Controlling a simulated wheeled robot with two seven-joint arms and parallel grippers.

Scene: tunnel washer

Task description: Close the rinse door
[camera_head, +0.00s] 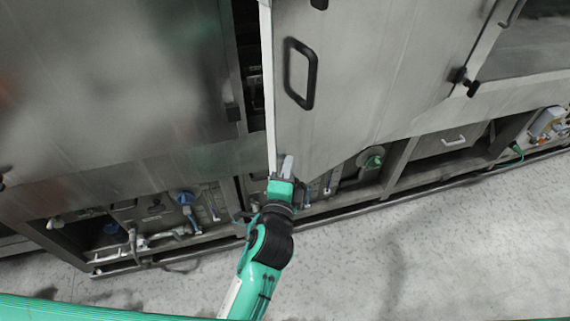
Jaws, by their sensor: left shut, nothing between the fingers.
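A stainless steel door (390,60) with a black handle (300,74) stands ajar in the head view, which fits the rinse door. Its left edge is bright and swung out from the machine, with a dark gap (252,60) to its left. My left gripper (286,163) is at the lower left corner of this door, fingers pointing up and shut, with nothing held. The fingers overlap the door's bottom edge in the picture; I cannot tell whether they touch it. My right gripper is not in view.
A closed steel panel (110,90) fills the left side. Below the doors, the open base holds pipes (150,238), a blue valve (185,198) and a green-fitted part (374,161). A low rail (350,208) runs along the base. The grey floor (430,260) in front is clear.

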